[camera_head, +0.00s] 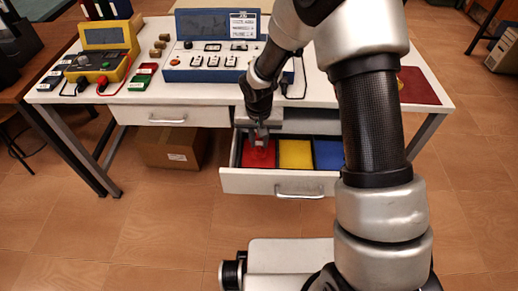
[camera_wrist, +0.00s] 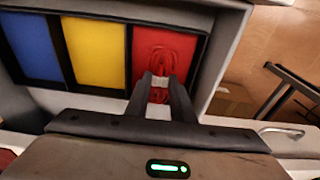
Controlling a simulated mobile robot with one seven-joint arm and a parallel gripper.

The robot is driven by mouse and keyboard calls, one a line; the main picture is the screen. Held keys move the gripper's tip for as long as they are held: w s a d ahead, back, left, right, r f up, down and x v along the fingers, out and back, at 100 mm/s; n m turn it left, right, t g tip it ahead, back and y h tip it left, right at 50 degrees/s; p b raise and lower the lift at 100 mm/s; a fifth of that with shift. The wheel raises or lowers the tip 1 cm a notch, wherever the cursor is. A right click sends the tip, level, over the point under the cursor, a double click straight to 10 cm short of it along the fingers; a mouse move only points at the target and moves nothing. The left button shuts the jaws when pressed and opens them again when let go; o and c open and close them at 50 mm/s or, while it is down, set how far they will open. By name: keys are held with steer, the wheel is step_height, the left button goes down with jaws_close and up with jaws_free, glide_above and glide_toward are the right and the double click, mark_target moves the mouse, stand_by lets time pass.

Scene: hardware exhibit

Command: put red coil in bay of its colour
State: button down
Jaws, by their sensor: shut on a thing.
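The drawer (camera_head: 275,183) under the table is open and has red, yellow and blue bays. My gripper (camera_head: 262,133) reaches down into the red bay (camera_head: 257,154) at its left. In the wrist view my gripper (camera_wrist: 160,84) is shut on the red coil (camera_wrist: 172,50). The coil's dark red loops show beyond the fingertips, against the red floor of the bay. Whether the coil touches that floor is hard to tell. The yellow bay (camera_head: 295,153) and blue bay (camera_head: 329,154) look empty.
A blue instrument panel (camera_head: 214,60) and a yellow meter (camera_head: 102,62) stand on the white table. A closed drawer (camera_head: 170,114) is at the left, with a cardboard box (camera_head: 172,147) below it. A dark red mat (camera_head: 417,88) lies at the table's right. The floor in front is clear.

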mark_target(259, 145)
steer(key=shift+f+b, duration=0.35)
steer(key=shift+f, duration=1.35)
steer(key=shift+f, duration=0.2)
steer(key=c, duration=1.5)
jaws_free()
steer(key=shift+c, duration=0.2)
steer(key=shift+r, duration=0.1)
